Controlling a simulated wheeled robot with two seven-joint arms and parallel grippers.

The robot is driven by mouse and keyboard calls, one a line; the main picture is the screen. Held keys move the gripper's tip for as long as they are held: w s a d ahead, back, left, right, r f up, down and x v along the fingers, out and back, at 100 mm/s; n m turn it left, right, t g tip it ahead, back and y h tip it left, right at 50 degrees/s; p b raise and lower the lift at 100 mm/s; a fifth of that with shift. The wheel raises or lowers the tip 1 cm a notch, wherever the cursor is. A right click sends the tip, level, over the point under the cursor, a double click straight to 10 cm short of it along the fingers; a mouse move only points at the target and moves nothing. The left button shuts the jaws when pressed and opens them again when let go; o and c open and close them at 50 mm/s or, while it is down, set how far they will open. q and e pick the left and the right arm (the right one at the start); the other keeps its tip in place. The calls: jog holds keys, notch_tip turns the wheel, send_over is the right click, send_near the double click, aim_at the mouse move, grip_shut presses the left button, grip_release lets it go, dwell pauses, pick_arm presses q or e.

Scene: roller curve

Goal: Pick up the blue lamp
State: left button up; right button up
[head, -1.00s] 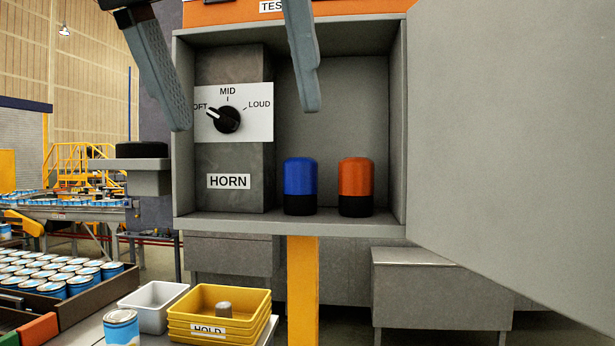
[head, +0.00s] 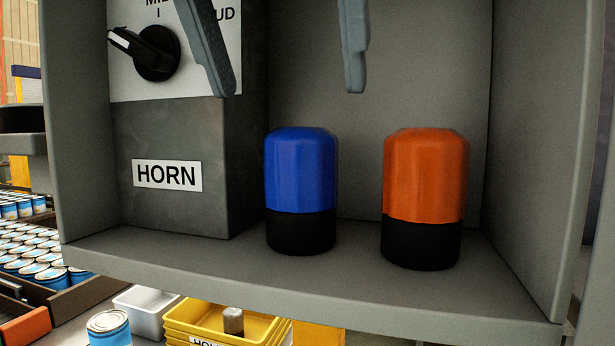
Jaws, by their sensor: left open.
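The blue lamp (head: 300,170) stands upright on its black base on the floor of the grey cabinet (head: 330,295), in the middle of the head view. An orange lamp (head: 425,175) of the same shape stands to its right, apart from it. My left gripper (head: 290,92) is open and empty. Its two fingers hang from the top of the picture, one to the left and one to the right of the blue lamp, with the tips above the lamp's top in the picture. My right gripper is not in view.
The horn box with its HORN label (head: 167,175) and dial knob (head: 145,52) stands just left of the blue lamp. The cabinet's right wall (head: 545,150) closes the right side. Below are a yellow bin (head: 270,330), a white bin (head: 140,305) and blue cans.

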aim_at(305, 156)
pick_arm(q)
jog(key=p+x, duration=0.1)
jog(key=x, duration=0.3)
jog(key=shift+w, duration=0.35)
jog(key=shift+w+d+f, duration=0.1)
jog(key=shift+w+f, duration=0.1)
jog(key=shift+f, duration=0.05)
jog(key=p+x, duration=0.2)
jog(key=x, duration=0.2)
jog(key=shift+w+f, duration=0.15)
jog(key=shift+f, duration=0.1)
jog(key=c, duration=1.1)
jog(key=shift+d+r, duration=0.1)
jog(key=shift+r, duration=0.1)
